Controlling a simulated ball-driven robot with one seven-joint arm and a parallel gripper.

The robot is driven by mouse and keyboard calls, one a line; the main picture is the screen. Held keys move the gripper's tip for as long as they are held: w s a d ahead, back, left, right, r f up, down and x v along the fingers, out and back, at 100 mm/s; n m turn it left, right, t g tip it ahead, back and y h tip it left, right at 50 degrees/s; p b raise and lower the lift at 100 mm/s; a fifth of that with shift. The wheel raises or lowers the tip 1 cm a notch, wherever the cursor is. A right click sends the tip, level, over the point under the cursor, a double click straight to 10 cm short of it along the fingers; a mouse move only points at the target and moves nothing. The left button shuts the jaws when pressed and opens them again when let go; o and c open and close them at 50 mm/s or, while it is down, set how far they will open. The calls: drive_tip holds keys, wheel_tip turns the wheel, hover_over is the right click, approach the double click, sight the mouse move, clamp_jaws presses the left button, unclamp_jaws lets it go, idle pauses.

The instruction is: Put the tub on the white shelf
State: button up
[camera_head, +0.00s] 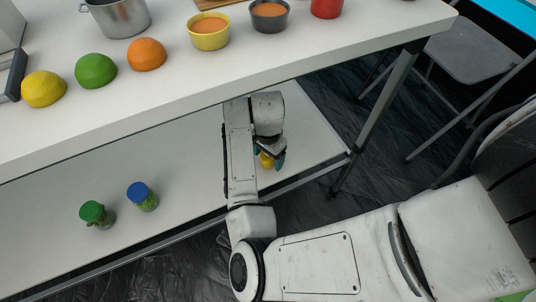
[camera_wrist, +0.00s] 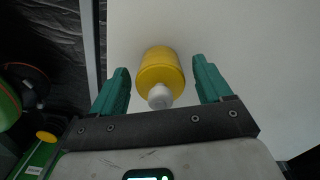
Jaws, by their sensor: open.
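A yellow tub with a white cap (camera_wrist: 162,72) lies between the two teal fingers of my gripper (camera_wrist: 160,66) in the wrist view. A narrow gap shows on each side of it. My gripper is open.
A green-capped jar (camera_head: 97,214) and a blue-capped jar (camera_head: 142,196) stand on the lower shelf, left of my arm. The white tabletop (camera_head: 200,75) above carries fruit, bowls and a pot. A table leg (camera_head: 382,105) and a chair (camera_head: 470,50) are at the right.

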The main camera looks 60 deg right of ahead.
drive_tip(key=shift+r, duration=0.15)
wheel_tip(320, 180, up, 12)
drive_tip(key=p, duration=0.6)
idle(0.4)
